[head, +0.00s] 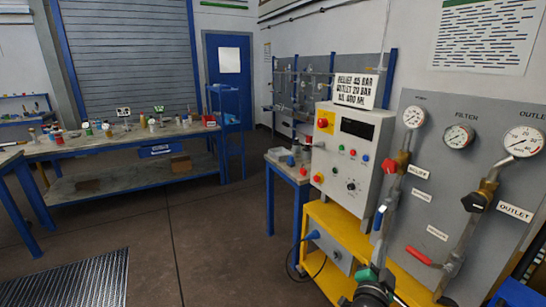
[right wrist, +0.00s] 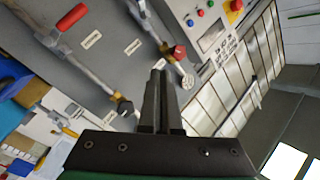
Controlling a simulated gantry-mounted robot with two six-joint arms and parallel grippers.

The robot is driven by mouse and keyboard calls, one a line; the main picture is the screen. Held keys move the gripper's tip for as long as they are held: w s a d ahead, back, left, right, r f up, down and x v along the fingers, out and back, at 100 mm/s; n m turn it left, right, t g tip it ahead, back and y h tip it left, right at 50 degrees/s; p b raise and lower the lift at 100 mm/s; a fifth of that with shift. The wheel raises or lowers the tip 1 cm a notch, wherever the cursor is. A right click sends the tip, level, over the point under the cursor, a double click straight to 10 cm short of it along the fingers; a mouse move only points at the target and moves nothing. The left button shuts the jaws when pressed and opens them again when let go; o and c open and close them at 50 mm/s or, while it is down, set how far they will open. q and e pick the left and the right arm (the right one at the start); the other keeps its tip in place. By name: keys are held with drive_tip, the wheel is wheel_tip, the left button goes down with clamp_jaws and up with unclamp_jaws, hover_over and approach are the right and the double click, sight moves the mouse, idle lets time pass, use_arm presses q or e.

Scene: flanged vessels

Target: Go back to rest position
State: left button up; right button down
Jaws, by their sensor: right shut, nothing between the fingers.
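My right gripper (right wrist: 158,75) shows in the right wrist view, with its two dark fingers together and nothing between them. It points toward the grey gauge panel (right wrist: 95,65) and is apart from the valves. A green and dark round part, which I cannot identify surely, shows at the bottom of the head view. The panel in the head view (head: 410,235) carries several dial gauges, a red knob (head: 389,166) on the relief line, a black knob (head: 473,202) on the outlet line and a red lever (head: 422,256). My left gripper is not in view.
A control box (head: 350,155) with buttons and a sign on top stands on a yellow frame (head: 330,222) beside the panel. A small blue-legged table (head: 288,172) is behind it. A long workbench (head: 120,140) stands at the back left. The floor between is clear.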

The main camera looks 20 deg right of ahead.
drive_tip(key=a+r+n+t+y+p, duration=0.1)
drive_tip(key=a+r+t, duration=0.3)
drive_tip(key=r, duration=0.5)
drive_tip(key=s+a+r+n+t+y+p, duration=0.15)
drive_tip(key=a+r, duration=0.35)
drive_tip(key=r, duration=0.5)
drive_tip(key=w+a+r+n+t+y+p, duration=0.1)
drive_tip(key=a+r+t+y, duration=0.15)
drive_tip(key=a+r, duration=0.45)
drive_tip(key=s+a+r+n+t+y, duration=0.4)
drive_tip(key=s+a+r+n+y, duration=0.15)
drive_tip(key=s+r+n, duration=0.2)
drive_tip(key=s+a+r+n+t+y, duration=0.4)
drive_tip(key=s+r+n+y, duration=0.2)
drive_tip(key=s+r+n, duration=0.15)
use_arm(q)
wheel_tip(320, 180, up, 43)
drive_tip(key=p, duration=3.8)
use_arm(e)
wheel_tip(320, 180, up, 39)
drive_tip(key=w+n, duration=0.1)
drive_tip(key=shift+a, duration=0.15)
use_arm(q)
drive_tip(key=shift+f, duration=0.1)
use_arm(e)
drive_tip(key=shift+f, duration=0.1)
